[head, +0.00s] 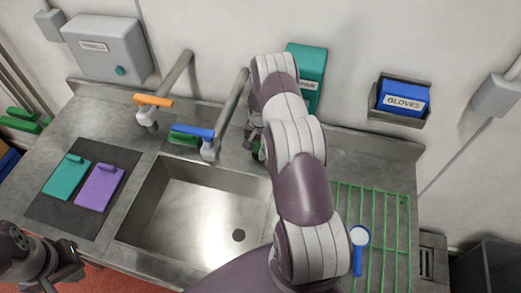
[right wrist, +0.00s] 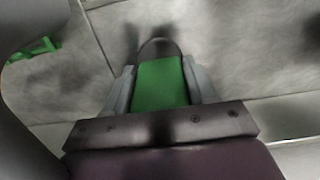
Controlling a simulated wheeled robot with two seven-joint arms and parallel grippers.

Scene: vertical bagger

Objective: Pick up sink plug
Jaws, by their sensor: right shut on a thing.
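My right gripper (right wrist: 160,92) is shut on a green piece with a dark rounded end, which I take to be the sink plug (right wrist: 161,82); its grey fingers lie along both sides. In the head view my right arm hides most of this gripper, and only a bit of green shows beside the arm behind the sink. The grey sink (head: 190,215) has a dark drain (head: 239,235) in its floor. My left gripper (head: 68,264) is at the lower left, apart from the counter items; its jaw opening is unclear.
Taps with an orange handle (head: 153,100) and a blue handle (head: 192,131) stand behind the sink. Teal (head: 64,178) and purple (head: 99,188) boards lie on a dark mat at left. A green rack (head: 390,235) and a blue-handled round tool (head: 358,250) are at right.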

